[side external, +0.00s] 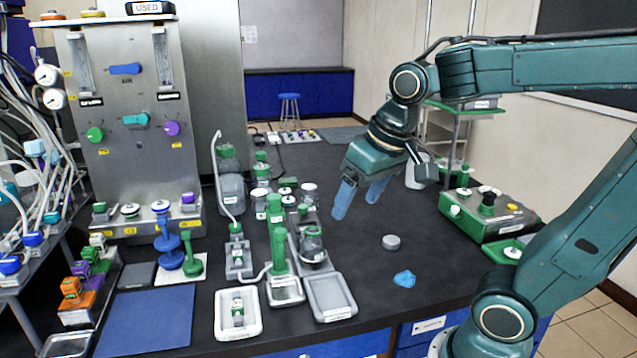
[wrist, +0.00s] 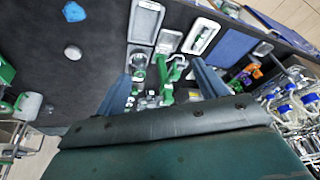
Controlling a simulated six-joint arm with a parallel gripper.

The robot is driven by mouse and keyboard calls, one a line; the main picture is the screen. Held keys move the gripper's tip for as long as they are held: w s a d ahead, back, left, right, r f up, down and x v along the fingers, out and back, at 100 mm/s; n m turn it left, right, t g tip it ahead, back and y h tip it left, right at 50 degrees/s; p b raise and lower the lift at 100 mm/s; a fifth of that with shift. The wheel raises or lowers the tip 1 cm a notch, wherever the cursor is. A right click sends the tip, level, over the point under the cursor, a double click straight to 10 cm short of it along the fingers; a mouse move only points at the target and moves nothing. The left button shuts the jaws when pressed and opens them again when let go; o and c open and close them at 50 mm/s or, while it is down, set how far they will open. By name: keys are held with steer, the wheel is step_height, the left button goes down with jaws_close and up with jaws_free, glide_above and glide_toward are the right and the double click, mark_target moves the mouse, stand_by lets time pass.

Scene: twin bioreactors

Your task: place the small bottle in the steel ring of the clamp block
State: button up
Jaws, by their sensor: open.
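A small bottle with a green band (side external: 238,308) is in a white tray at the front of the bench; the same tray (wrist: 202,35) shows in the wrist view, its contents too small to read. A round glass flask with a green top (side external: 313,243) sits on a grey block behind the grey tray; I cannot tell whether this is the clamp block, and no steel ring is clear. My gripper (side external: 360,197) is open and empty, above the bench to the right of the glassware. Its two blue fingers (wrist: 162,88) are spread apart in the wrist view.
A green stand (side external: 277,235) rises beside the flask, with several bottles behind. A grey tray (side external: 331,297) lies in front. A grey puck (side external: 391,242) and a blue cloth (side external: 404,279) lie on otherwise clear bench. A green box (side external: 488,215) stands at right.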

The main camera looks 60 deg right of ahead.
steer(key=s+a+f+n+t, duration=0.1)
steer(key=s+a+n, duration=0.1)
steer(key=s, duration=0.5)
steer(key=shift+a+f+n, duration=0.2)
steer(key=shift+n, duration=0.3)
